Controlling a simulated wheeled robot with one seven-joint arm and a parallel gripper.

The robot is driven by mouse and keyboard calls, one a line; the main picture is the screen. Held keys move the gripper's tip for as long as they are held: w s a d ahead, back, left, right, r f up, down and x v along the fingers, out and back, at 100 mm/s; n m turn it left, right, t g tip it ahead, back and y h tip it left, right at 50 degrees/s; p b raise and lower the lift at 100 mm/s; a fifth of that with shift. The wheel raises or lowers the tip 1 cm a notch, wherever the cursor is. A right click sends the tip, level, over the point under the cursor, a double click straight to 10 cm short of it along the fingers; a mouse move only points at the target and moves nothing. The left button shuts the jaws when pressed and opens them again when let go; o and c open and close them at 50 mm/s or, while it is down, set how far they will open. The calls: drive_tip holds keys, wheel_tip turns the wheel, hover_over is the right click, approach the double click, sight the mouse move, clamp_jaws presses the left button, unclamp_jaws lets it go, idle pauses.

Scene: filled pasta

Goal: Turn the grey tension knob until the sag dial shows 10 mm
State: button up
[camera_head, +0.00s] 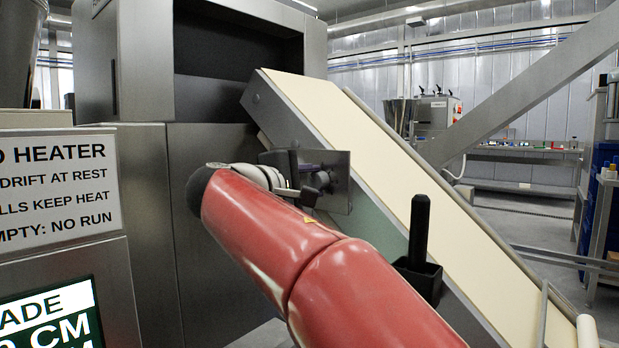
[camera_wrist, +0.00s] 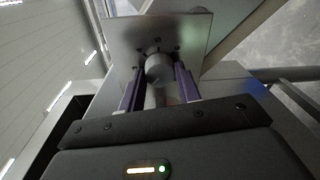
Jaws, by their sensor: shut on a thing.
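The grey tension knob (camera_wrist: 159,70) is a short round cylinder in front of a square metal plate (camera_wrist: 190,32), in the wrist view. Small dark marks show on the plate around the knob. My gripper (camera_wrist: 158,78) has its two purple fingers on either side of the knob and is shut on it. In the head view my gripper (camera_head: 308,172) is at the plate (camera_head: 341,196), beside the sloping conveyor. My red arm hides part of that area. I cannot make out a sag dial or its reading in either view.
The cream conveyor belt (camera_head: 400,165) slopes down to the right behind my arm. A black upright handle (camera_head: 419,232) stands in a dark holder close to my arm. A steel cabinet (camera_head: 145,185) and a heater sign (camera_head: 58,185) are on the left.

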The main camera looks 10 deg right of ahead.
idle(0.3)
drive_tip(key=o, duration=1)
drive_tip(key=v, duration=0.8)
drive_tip(key=shift+f, duration=0.1)
